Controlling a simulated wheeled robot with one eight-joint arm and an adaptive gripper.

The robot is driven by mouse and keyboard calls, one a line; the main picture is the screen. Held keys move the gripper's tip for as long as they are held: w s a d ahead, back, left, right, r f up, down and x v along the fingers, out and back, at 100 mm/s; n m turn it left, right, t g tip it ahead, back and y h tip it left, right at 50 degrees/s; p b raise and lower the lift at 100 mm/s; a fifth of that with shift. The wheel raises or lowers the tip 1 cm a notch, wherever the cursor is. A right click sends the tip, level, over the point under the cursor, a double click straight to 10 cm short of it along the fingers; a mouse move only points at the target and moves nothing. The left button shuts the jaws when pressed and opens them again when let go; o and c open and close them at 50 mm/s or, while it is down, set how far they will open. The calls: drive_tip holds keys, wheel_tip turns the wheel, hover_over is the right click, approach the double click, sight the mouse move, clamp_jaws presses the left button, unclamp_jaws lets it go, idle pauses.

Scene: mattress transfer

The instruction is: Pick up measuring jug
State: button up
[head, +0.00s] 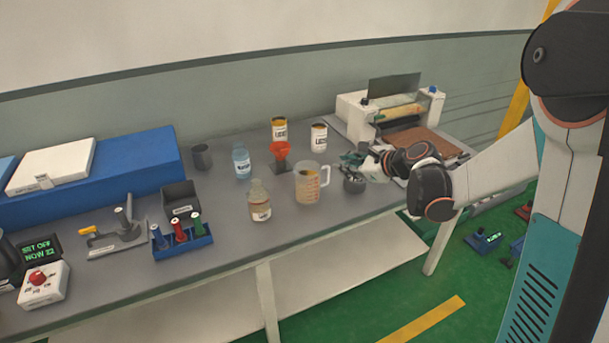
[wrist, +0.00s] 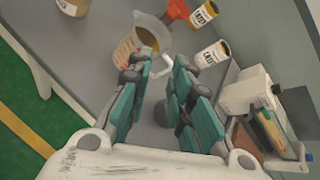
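The measuring jug (head: 307,187) is a clear jug with orange markings and some amber-brown content. It stands upright on the grey bench in the head view, its handle toward the right. My gripper (head: 352,162) is just right of the jug in the head view, above a small dark grey cup (head: 354,183). In the wrist view the jug (wrist: 140,38) is beyond the fingertips, with its pale handle (wrist: 160,66) in front of the gap. My gripper (wrist: 163,66) is open there, its teal-padded fingers apart with nothing held between them.
A red-orange funnel (head: 280,152), labelled cans (head: 319,138) and a bottle (head: 260,203) stand close around the jug. A white machine (head: 385,115) stands at the right end of the bench. The bench's front edge (head: 330,212) is near the jug.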

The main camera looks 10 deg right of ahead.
sight(328, 181)
drive_tip(key=w+d+f+m+t+b, duration=0.1)
drive_tip(key=w+d+f+m, duration=0.1)
drive_tip(key=f+m, duration=0.15)
drive_tip(key=w+d+f+m+b, duration=0.1)
drive_tip(key=w+d+f+m, duration=0.15)
drive_tip(key=f, duration=0.25)
drive_tip(key=shift+t+y, duration=0.3)
drive_tip(key=x, duration=0.3)
drive_tip(key=b+x, duration=0.1)
drive_tip(key=x, duration=0.1)
drive_tip(key=b+x, duration=0.1)
drive_tip(key=x, duration=0.2)
drive_tip(key=shift+w+f, duration=0.15)
drive_tip(key=shift+f, duration=0.3)
drive_tip(key=b+x, duration=0.2)
drive_tip(key=x, duration=0.3)
drive_tip(key=shift+a+f+b, duration=0.2)
drive_tip(key=shift+a+b, duration=0.05)
drive_tip(key=shift+b, duration=0.05)
drive_tip(key=shift+r, duration=0.1)
clamp_jaws()
